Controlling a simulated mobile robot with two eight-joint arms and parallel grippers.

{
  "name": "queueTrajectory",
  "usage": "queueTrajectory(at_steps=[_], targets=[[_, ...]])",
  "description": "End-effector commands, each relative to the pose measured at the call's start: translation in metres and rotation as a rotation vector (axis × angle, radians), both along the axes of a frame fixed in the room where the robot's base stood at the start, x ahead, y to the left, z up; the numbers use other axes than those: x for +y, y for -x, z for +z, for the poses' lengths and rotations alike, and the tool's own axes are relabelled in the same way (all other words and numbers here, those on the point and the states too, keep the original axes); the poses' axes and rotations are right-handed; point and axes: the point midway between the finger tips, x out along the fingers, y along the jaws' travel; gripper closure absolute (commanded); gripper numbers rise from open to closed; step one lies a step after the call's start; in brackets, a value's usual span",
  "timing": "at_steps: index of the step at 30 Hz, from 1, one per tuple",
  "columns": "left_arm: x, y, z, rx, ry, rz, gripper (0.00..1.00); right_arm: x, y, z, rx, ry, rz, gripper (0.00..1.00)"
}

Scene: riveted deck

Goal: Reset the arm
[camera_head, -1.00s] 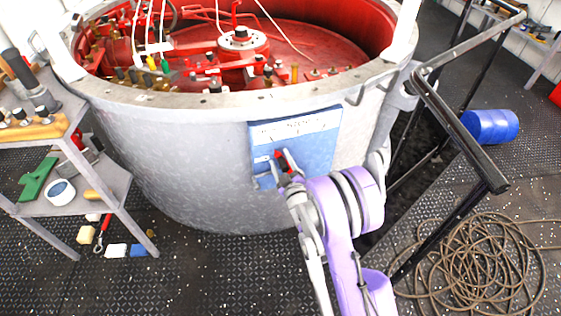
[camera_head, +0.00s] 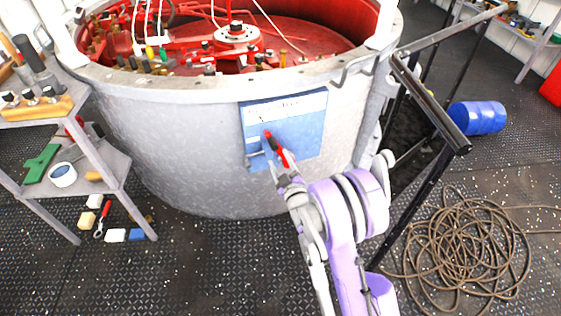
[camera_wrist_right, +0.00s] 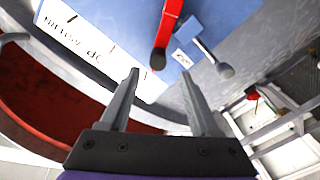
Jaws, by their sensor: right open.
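A blue panel (camera_head: 305,130) with a white printed label strip is fixed to the outside of the big grey drum. A red lever (camera_head: 278,149) sticks out of it. My right gripper (camera_head: 279,173) is in front of the panel, just below the lever. In the right wrist view the lever (camera_wrist_right: 170,28) points down towards the open, empty jaws (camera_wrist_right: 160,76); its dark tip is just beyond the fingertips. A small grey lever (camera_wrist_right: 225,70) shows to its right. My left gripper is out of view.
The drum (camera_head: 180,140) has red machinery inside. A black handrail (camera_head: 430,105) stands close to the right of my arm. A coiled hose (camera_head: 465,250) and a blue barrel (camera_head: 478,117) are on the floor at right. A shelf rack (camera_head: 95,150) stands at left.

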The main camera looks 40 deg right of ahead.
Motion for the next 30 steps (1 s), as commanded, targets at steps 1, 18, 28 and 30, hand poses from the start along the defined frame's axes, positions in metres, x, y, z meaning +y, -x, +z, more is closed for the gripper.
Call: queueTrajectory(at_steps=[1, 18, 28, 30], targets=[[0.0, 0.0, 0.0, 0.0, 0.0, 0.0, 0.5, 0.0, 0.0, 0.0, 0.0, 0.0, 0.0, 0.37], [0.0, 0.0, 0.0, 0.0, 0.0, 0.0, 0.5, 0.008, 0.0, 0.005, 0.029, -0.03, 0.002, 0.37], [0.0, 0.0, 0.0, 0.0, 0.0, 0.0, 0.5, 0.082, 0.044, 0.028, 0.328, -0.309, -0.004, 0.37], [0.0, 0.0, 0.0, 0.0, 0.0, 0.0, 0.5, 0.1, 0.064, 0.03, 0.405, -0.371, -0.01, 0.37]])
